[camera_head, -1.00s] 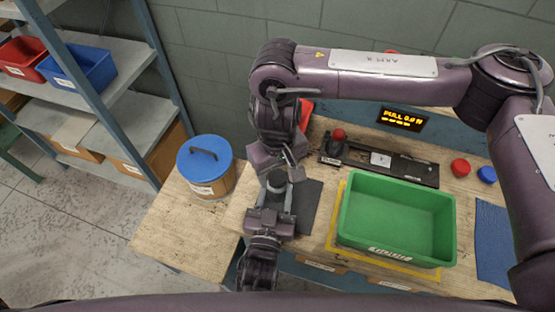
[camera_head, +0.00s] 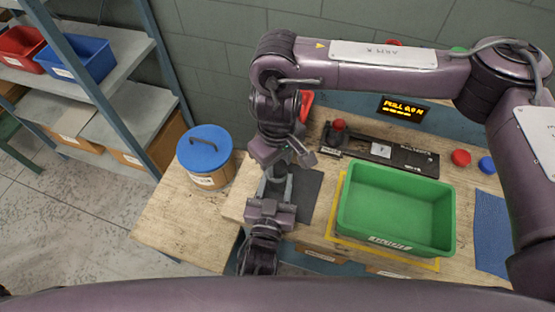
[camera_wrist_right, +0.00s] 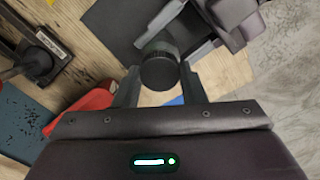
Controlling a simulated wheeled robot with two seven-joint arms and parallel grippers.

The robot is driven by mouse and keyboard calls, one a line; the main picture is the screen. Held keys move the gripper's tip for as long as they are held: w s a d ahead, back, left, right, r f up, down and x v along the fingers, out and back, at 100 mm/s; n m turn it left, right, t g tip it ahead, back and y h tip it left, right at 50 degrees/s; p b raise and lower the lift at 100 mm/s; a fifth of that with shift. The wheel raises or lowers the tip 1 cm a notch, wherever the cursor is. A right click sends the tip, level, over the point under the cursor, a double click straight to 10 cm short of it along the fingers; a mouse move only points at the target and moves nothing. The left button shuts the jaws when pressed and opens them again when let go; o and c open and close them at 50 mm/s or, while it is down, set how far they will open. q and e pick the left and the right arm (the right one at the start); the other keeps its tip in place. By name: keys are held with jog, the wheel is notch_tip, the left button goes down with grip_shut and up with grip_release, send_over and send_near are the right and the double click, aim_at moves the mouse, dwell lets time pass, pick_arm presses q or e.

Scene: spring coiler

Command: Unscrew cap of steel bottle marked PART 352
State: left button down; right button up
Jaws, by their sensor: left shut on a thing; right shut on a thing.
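A round black cap (camera_wrist_right: 159,70) sits between the fingers of my right gripper (camera_wrist_right: 160,88) in the right wrist view, and the gripper is shut on it. Behind the cap is the bottle (camera_wrist_right: 164,42), mostly hidden, with its marking not readable. My left gripper (camera_head: 274,188) comes up from the bottom in the head view and is shut on the bottle's body. My right gripper (camera_head: 284,158) is just above it, reaching down from the long arm. The two grippers hide most of the bottle and cap in the head view.
A dark mat (camera_head: 304,192) lies under the grippers on the wooden bench. A green bin (camera_head: 395,230) stands to the right. Behind is a black fixture with a red knob (camera_head: 339,125). A blue-lidded tub (camera_head: 205,150) stands to the left. A red bin (camera_wrist_right: 82,108) is close in the wrist view.

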jog(key=n, duration=0.8)
jog(key=shift+n, duration=0.4)
jog(key=n, duration=1.2)
jog(key=shift+r+n, duration=0.1)
jog(key=shift+n, duration=0.3)
jog(key=n, duration=1)
jog(key=shift+n, duration=0.4)
jog(key=n, duration=1.9)
jog(key=shift+r, duration=0.1)
jog(key=n, duration=0.8)
jog(key=shift+a+r, duration=0.1)
jog(key=n, duration=0.2)
jog(key=shift+n, duration=0.4)
jog(key=shift+s+a, duration=0.1)
